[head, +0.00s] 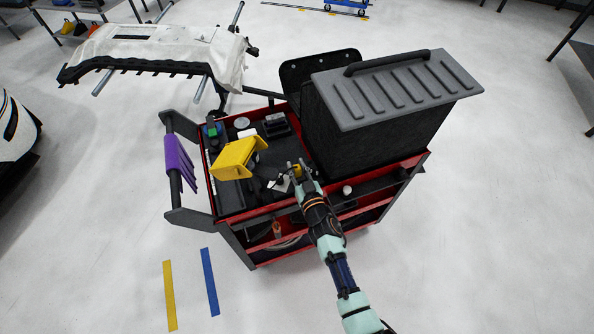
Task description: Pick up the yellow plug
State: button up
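A small yellow thing (297,171), which looks like the yellow plug, shows at the fingers of my gripper (298,167), over the right part of the cart's black top tray. The fingers stand a little apart, with the yellow between or just below them. I cannot tell whether they grip it or whether it rests on the tray. My wrist and arm come in from the lower right and hide part of the tray's front edge.
The red and black cart (228,211) carries a yellow bin (236,158), a white roll (242,123) and small tools. A tall dark box with a grey lid (398,88) stands close on the right. Purple cloth (179,167) hangs on the left handle.

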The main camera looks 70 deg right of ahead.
jog(key=c, duration=0.4)
jog(key=shift+o, duration=0.2)
notch_tip(320, 180, up, 20)
jog(key=p, duration=1.9)
jog(key=shift+r+p, duration=0.15)
jog(key=shift+p, duration=0.15)
notch_tip(320, 180, up, 5)
jog(key=p, duration=0.5)
send_over(297, 167)
